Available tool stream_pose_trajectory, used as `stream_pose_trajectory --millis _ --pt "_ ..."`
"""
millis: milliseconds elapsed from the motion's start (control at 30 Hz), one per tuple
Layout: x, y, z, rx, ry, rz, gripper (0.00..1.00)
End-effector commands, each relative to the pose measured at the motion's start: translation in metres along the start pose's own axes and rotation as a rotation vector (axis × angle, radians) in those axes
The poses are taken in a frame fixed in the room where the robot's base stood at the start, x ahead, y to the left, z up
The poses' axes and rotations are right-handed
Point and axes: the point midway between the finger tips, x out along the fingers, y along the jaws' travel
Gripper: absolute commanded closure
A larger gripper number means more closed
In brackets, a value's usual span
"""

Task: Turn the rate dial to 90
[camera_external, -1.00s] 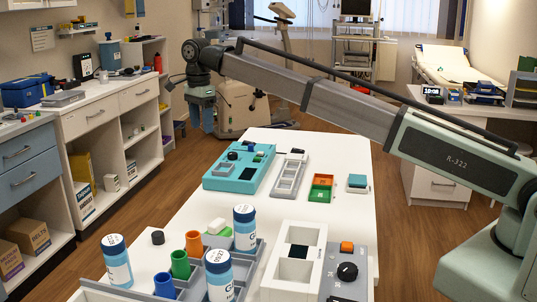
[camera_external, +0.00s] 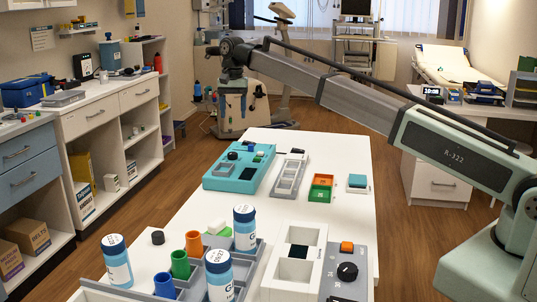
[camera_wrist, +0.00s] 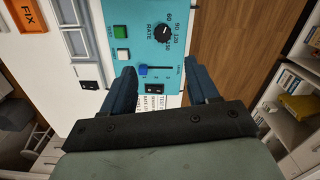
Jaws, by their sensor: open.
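The rate dial (camera_wrist: 162,33) is a round black knob on a teal panel (camera_wrist: 135,15) in the wrist view. Labels 60, 90, 120 and 150 stand beside it, with RATE printed on its other side; I cannot tell its exact setting. In the external view the dial (camera_external: 232,155) is small, near the back left of the teal panel (camera_external: 230,180). My gripper (camera_wrist: 160,74) is open and empty, with its two dark blue fingers apart. The dial shows beyond the fingertips, between their lines. In the external view my gripper (camera_external: 233,100) hangs beyond the panel, above its level.
The panel also has a blue slider (camera_wrist: 143,70) close to the left fingertip, plus green and white buttons. A grey tray (camera_external: 288,178) stands right of the panel. A grey unit with another black knob (camera_external: 347,271), bottles and cups fill the near table.

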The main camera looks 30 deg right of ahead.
Motion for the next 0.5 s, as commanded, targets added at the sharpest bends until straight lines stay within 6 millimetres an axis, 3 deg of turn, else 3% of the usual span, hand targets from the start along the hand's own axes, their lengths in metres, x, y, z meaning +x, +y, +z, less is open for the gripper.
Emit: stream_pose_trajectory --millis 500 --pt "-0.0004 -0.0037 -0.0003 -0.878 0.007 -0.014 0.41"
